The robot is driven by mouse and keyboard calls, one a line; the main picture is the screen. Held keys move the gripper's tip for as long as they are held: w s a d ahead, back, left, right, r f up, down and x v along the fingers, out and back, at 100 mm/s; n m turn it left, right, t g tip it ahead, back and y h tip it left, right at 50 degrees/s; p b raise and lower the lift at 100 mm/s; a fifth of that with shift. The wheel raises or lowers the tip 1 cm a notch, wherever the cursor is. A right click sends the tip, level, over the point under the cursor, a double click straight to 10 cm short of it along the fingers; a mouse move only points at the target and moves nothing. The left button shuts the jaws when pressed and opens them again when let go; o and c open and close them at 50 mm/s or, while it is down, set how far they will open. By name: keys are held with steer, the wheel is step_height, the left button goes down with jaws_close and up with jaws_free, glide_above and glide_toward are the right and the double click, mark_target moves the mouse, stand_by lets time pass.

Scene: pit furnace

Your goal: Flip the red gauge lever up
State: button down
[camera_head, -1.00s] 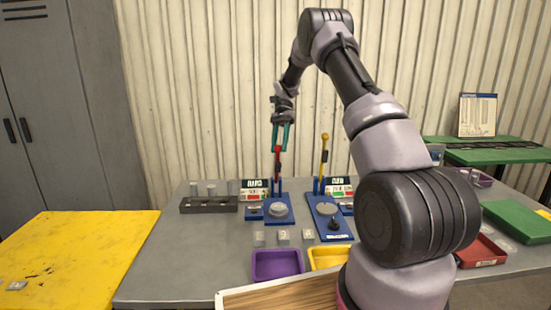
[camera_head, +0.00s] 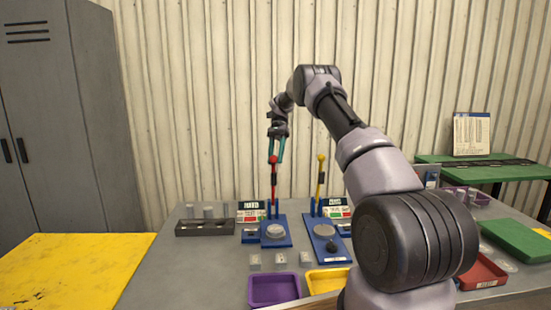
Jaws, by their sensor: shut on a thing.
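The red gauge lever (camera_head: 274,183) stands nearly upright on the left blue gauge stand (camera_head: 276,232). Its red knob is about level with the yellow knob of the lever to its right. My gripper (camera_head: 276,158) comes down from above with its teal fingers at the red knob. The fingers are shut on the top of the lever and hide part of it. A small display panel (camera_head: 250,211) stands behind the stand on the left.
The yellow lever (camera_head: 320,180) stands close by on the right blue stand (camera_head: 327,238). A dark rack (camera_head: 204,227) with cylinders is to the left. A purple tray (camera_head: 273,291), a yellow tray (camera_head: 328,281) and small blocks are in front.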

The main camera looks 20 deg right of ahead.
steer(key=shift+w+a+r, duration=0.1)
steer(key=shift+a, duration=0.25)
steer(key=c, duration=0.8)
jaws_free()
steer(key=o, duration=0.3)
steer(key=shift+w+a, duration=0.2)
steer(key=shift+d, duration=0.1)
steer(key=shift+s+d, duration=0.1)
steer(key=shift+r, duration=0.25)
step_height(320, 180, up, 9)
steer(key=shift+r, duration=0.15)
